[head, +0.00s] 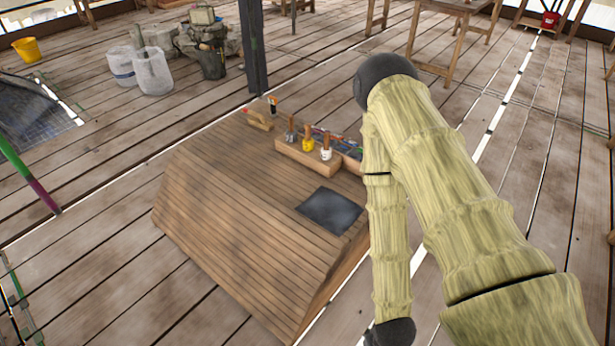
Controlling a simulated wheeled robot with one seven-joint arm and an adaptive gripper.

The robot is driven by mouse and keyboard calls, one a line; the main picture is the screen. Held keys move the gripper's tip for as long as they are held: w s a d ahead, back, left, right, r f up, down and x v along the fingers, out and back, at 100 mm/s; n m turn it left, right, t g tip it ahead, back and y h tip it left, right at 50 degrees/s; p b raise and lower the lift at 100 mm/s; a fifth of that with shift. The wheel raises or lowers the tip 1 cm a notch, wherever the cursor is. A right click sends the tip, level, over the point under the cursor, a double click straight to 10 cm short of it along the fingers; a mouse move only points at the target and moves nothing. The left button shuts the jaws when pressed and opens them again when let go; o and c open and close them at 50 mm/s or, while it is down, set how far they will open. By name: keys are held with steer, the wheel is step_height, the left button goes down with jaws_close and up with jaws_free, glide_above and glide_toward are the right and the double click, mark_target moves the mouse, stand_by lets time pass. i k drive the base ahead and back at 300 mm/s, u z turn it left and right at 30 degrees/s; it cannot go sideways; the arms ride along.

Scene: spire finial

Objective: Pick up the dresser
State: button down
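A small light-wood tool (258,119), which looks like the dresser, lies near the far edge of the sloped wooden bench (235,225). It is too small here to make out its shape fully. A dark upright item (272,105) stands beside it. My arm comes in from the lower right, bends at a dark joint and runs down to a second dark joint at the bottom edge. My gripper is outside the picture, so its fingers and anything in them are hidden. My arm is to the right of the tool, well apart from it.
A wooden tray (300,158) on the bench holds a trowel-like tool (290,132), a yellow pot (307,144) and a white pot (326,153). A dark square sheet (330,210) lies nearer. A dark post (253,45) rises behind the bench. Floor left of the bench is open.

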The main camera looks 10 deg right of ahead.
mark_target(256, 119)
steer(key=u, duration=1.35)
steer(key=i, duration=5.5)
steer(key=z, duration=2)
